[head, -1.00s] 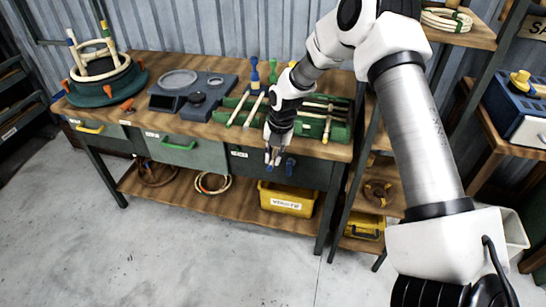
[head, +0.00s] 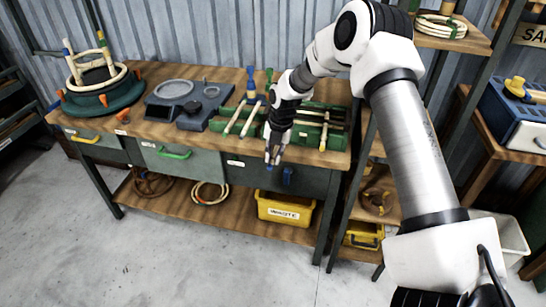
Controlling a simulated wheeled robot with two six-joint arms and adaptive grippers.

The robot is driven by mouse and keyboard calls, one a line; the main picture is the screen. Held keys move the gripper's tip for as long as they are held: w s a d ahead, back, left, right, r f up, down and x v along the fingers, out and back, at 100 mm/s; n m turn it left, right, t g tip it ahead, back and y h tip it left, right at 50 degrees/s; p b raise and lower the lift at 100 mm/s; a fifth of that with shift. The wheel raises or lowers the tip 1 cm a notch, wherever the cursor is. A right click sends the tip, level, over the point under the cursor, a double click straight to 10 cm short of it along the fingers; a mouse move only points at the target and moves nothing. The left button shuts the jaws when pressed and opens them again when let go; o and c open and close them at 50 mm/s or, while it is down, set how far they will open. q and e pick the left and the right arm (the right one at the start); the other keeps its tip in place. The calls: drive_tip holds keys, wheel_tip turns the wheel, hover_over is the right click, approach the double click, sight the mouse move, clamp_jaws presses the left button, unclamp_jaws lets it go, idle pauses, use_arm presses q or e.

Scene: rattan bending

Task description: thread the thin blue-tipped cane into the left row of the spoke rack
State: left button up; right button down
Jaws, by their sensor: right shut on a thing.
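My right gripper (head: 273,157) hangs in front of the bench's front edge, pointing down, and is shut on a slim thing. A small blue bit shows at its fingertips, which fits the thin blue-tipped cane, but most of its length cannot be made out. The green rack (head: 217,125) lies on the bench just behind the gripper. Pale canes lie across its left part, and blue and green tips stand up behind them. My right wrist hides the rack's middle. The gripper is apart from the rack. My left gripper is not in view.
A grey fixture (head: 160,111) with a round dish stands left of the rack. A round dark green form (head: 122,93) with pale hoops and upright stakes is at the far left. Drawers with handles line the bench front. A yellow bin (head: 286,209) sits on the lower shelf. Shelving stands at right.

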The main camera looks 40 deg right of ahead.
sight(276, 149)
drive_tip(key=shift+d, duration=0.1)
drive_tip(key=shift+w+d+b, duration=0.7)
drive_tip(key=shift+w+d, duration=0.6)
drive_tip(key=shift+d, duration=0.15)
drive_tip(key=shift+w+d+b, duration=0.4)
drive_tip(key=shift+w+d, duration=0.3)
drive_tip(key=shift+d, duration=0.1)
drive_tip(key=shift+w+d, duration=0.6)
drive_tip(key=shift+d, duration=0.1)
drive_tip(key=shift+w+d+b, duration=0.8)
drive_tip(key=shift+w+d, duration=0.6)
drive_tip(key=shift+d, duration=0.25)
drive_tip(key=shift+f, duration=0.2)
